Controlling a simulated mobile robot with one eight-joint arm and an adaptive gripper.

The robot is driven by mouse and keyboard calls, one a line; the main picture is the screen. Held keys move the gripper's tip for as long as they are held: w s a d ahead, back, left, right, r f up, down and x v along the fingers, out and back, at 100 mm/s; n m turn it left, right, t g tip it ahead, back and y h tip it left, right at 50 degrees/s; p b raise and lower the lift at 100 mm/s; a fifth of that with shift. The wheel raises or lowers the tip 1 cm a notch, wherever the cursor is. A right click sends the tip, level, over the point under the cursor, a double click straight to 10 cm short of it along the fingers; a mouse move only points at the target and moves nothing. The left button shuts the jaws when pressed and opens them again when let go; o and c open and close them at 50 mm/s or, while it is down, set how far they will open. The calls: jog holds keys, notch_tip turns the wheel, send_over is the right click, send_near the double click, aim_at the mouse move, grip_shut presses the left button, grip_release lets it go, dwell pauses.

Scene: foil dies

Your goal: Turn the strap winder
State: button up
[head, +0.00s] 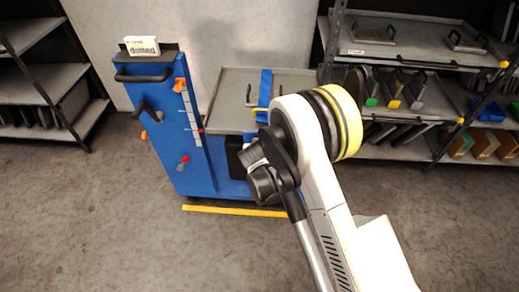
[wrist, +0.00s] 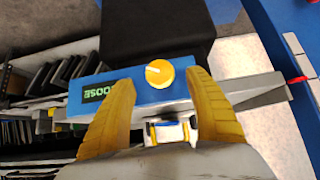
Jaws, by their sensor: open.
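In the wrist view, a round yellow knob (wrist: 160,73), apparently the strap winder, sits on a blue housing (wrist: 150,96). In the head view, a blue strap (head: 265,88) crosses the grey tray (head: 228,108); my arm hides the gripper and knob.
A blue cart (head: 178,160) with a handle, orange clip and red-tipped lever stands left of the tray. A black block (wrist: 155,25) lies beyond the knob. Loaded shelves (head: 415,50) stand at right, emptier shelves (head: 30,90) at left.

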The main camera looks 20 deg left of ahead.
jog(key=b+x, duration=0.1)
jog(key=x, duration=0.4)
jog(key=shift+w+f, duration=0.1)
jog(key=shift+f, duration=0.05)
jog(key=c, duration=1.2)
